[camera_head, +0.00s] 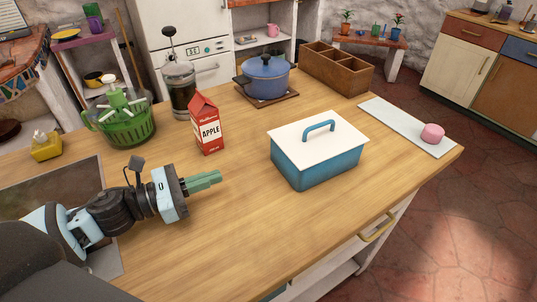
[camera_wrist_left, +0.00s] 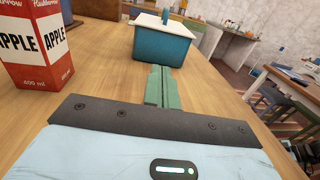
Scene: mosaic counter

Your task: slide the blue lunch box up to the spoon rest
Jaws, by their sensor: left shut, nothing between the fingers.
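The blue lunch box (camera_head: 315,165) has a white lid with a blue handle and stands upright on the wooden counter. It also shows in the left wrist view (camera_wrist_left: 163,46), straight ahead of the fingers. My left gripper (camera_head: 217,178) is shut and empty, low over the counter, left of the box and apart from it. Its green fingers (camera_wrist_left: 160,84) point at the box's side. No thing is plainly a spoon rest; a pale flat slab (camera_head: 395,119) lies beyond the box to the right, with a pink round thing (camera_head: 432,133) on it. My right gripper is not in view.
A red apple carton (camera_head: 207,127) stands close behind my left gripper; it also shows in the left wrist view (camera_wrist_left: 38,45). A green basket (camera_head: 122,122), a glass press, a blue pot (camera_head: 265,77) and a wooden divided box (camera_head: 338,70) line the back. Bare counter lies between gripper and lunch box.

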